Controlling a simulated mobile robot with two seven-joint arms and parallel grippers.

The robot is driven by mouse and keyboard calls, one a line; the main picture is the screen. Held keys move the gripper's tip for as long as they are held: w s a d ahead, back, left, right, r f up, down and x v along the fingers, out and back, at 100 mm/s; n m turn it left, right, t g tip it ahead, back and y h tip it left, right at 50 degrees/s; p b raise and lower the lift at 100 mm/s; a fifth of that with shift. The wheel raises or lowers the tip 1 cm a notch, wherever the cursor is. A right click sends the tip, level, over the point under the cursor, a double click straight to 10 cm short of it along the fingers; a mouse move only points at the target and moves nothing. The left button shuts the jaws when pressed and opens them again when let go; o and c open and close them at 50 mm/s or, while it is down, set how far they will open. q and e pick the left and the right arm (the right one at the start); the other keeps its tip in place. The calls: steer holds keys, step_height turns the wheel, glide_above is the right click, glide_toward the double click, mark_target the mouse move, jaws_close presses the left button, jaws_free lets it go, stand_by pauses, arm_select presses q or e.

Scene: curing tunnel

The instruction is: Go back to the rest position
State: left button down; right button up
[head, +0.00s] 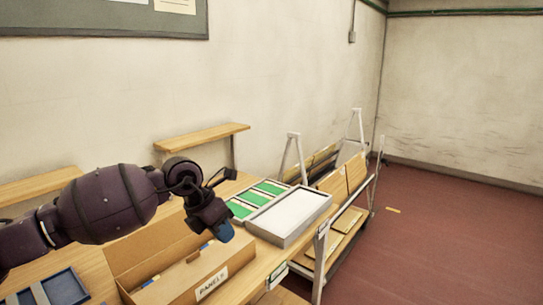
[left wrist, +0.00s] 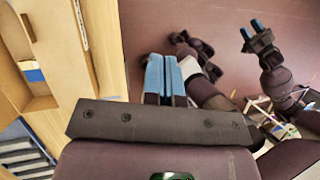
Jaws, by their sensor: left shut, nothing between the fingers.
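My left arm comes in from the left in the head view. Its gripper (head: 222,230) points down above the workbench, close to the right end of an open cardboard box (head: 150,245) labelled PANELS. In the left wrist view the blue fingers of my left gripper (left wrist: 168,76) are together with nothing between them. My right gripper (left wrist: 252,30) shows small at the upper right of the left wrist view, over the red floor, its two blue fingertips apart and empty. It does not show in the head view.
A grey tray with a white inside (head: 290,215) and green panels (head: 262,192) lie on the bench, right of the box. A blue tray (head: 66,287) is at lower left. A rack with brown boards (head: 345,180) stands beyond the bench.

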arm_select(q)
steer(key=s+d+r+n+t+h, duration=0.3)
steer(key=d+r+n+h, duration=0.3)
steer(key=d+r+h, duration=0.7)
steer(key=w+a+f+n+t+y, duration=0.15)
steer(key=a+f+n+t, duration=0.25)
steer(key=a+n+t, duration=0.45)
steer(key=w+a+f+n+t+y, duration=0.1)
steer(key=a+f+n+t+y, duration=0.3)
steer(key=n, duration=0.7)
steer(key=s+a+f+n+y, duration=0.2)
steer(key=a+f+n+y, duration=0.25)
steer(key=f, duration=0.25)
steer(key=s+a+f+n+y, duration=0.3)
steer(key=f+n, duration=0.3)
steer(key=f, duration=0.1)
steer(key=s+a+f+n+g+y, duration=0.2)
steer(key=s+a+f, duration=0.3)
steer(key=s+f, duration=0.6)
steer(key=s+a+f+n+g+y, duration=0.3)
steer(key=s+a+f+n, duration=0.2)
steer(key=s+f, duration=0.6)
steer(key=shift+s+n, duration=0.3)
steer(key=shift+s, duration=0.55)
arm_select(e)
steer(key=shift+s+d+f, duration=0.2)
steer(key=shift+s, duration=0.25)
